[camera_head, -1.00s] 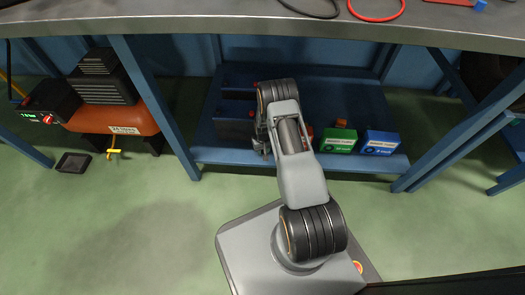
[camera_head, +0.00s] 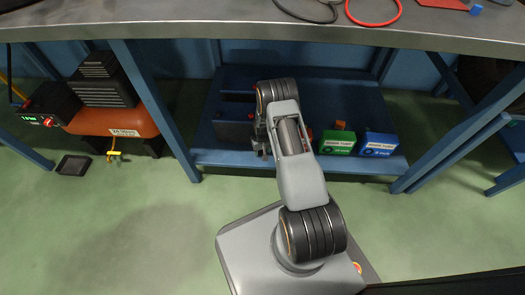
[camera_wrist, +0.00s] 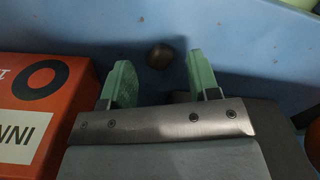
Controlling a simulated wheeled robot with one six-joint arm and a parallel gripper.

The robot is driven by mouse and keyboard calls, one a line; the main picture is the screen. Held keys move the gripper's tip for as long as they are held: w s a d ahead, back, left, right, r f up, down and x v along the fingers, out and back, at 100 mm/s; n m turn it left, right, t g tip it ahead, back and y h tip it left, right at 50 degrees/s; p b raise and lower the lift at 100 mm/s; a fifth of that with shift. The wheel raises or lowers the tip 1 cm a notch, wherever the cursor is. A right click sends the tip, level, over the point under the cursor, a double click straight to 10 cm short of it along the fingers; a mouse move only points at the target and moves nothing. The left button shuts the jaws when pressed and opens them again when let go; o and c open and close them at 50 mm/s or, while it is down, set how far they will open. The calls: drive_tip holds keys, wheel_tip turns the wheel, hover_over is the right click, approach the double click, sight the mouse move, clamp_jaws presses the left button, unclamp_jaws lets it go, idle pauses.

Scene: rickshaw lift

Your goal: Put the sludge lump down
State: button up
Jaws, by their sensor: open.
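A small dark brown lump, seemingly the sludge lump (camera_wrist: 159,56), rests on the blue shelf surface in the wrist view. It lies just beyond and between the fingertips of my gripper (camera_wrist: 160,66). The two green fingers stand apart, with a visible gap between each finger and the lump. In the head view my arm reaches over the lower shelf under the bench. The arm hides the lump there, and the fingers cannot be made out clearly.
An orange-red box (camera_wrist: 38,110) stands close to the left finger. In the head view, a green box (camera_head: 338,142) and a blue box (camera_head: 379,145) stand right of my arm on the lower shelf (camera_head: 225,157). The workbench (camera_head: 240,30) overhangs it. A compressor (camera_head: 115,118) sits left.

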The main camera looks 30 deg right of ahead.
wheel_tip(320, 180, up, 6)
drive_tip(key=shift+r+p, duration=0.1)
drive_tip(key=shift+p, duration=1.05)
